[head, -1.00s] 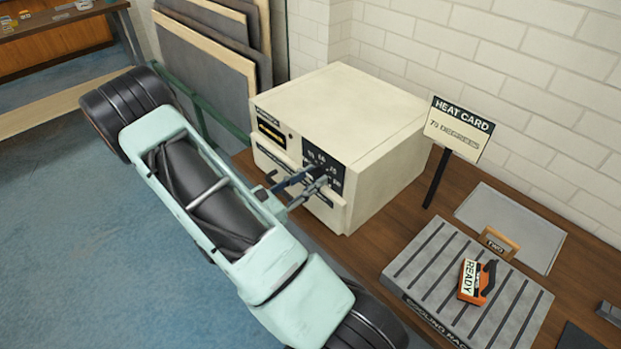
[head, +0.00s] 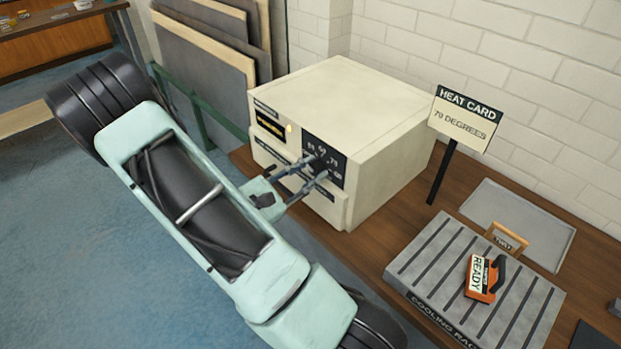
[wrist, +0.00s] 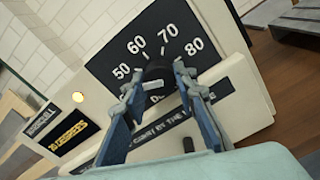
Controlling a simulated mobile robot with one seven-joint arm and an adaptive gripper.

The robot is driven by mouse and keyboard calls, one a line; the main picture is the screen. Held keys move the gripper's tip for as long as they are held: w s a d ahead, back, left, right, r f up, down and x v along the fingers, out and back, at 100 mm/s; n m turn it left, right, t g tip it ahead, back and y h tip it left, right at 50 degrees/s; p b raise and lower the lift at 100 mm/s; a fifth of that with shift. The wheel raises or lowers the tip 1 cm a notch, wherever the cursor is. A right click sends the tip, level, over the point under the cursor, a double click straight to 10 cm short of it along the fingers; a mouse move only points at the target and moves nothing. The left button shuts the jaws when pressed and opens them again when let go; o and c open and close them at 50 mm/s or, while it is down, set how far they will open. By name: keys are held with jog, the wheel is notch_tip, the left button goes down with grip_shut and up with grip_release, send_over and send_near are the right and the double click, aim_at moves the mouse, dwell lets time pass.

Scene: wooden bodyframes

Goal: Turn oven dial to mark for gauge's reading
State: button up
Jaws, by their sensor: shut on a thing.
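The cream oven (head: 345,125) stands on the wooden bench, its black dial panel (wrist: 110,65) facing my arm. In the wrist view the marks 50, 60, 70 and 80 curve above the dark oven dial (wrist: 155,70). My gripper (wrist: 154,78) is shut on the dial, one finger on each side; it also shows at the panel in the head view (head: 319,167). The fingers partly cover the dial, and I cannot tell which mark it points to. The gauge (wrist: 73,136) shows yellow letters on black, too blurred to read surely. The heat card (head: 464,117) reads 70 degrees.
A pale round lamp (wrist: 78,97) is beside the gauge. Right of the oven are a slotted cooling rack (head: 420,262) with an orange READY block (head: 484,278), a grey tray (head: 535,220) and a small TWO sign (head: 507,238). Boards (head: 205,60) lean behind my arm.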

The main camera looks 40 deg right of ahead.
jog(key=m+b, duration=0.1)
jog(key=m, duration=0.1)
jog(key=m+b, duration=0.1)
jog(key=b, duration=0.1)
jog(key=shift+f+m+b, duration=0.3)
jog(key=shift+m, duration=0.1)
jog(key=m+b, duration=0.3)
jog(key=shift+m+b, duration=0.3)
jog(key=shift+b, duration=0.1)
jog(key=m+b, duration=0.6)
jog(key=b, duration=0.1)
jog(key=shift+m+b, duration=0.3)
jog(key=shift+b, duration=0.05)
jog(key=m+b, duration=0.5)
jog(key=b, duration=0.2)
jog(key=shift+b, duration=0.3)
jog(key=m+b, duration=0.2)
jog(key=b, duration=0.1)
jog(key=shift+r+m+b, duration=0.1)
jog(key=shift+m+b, duration=0.2)
jog(key=shift+r+m+b, duration=0.15)
jog(key=shift+m+b, duration=0.15)
jog(key=shift+b, duration=0.15)
jog(key=shift+r, duration=0.1)
jog(key=o, duration=1.2)
jog(key=shift+c, duration=0.2)
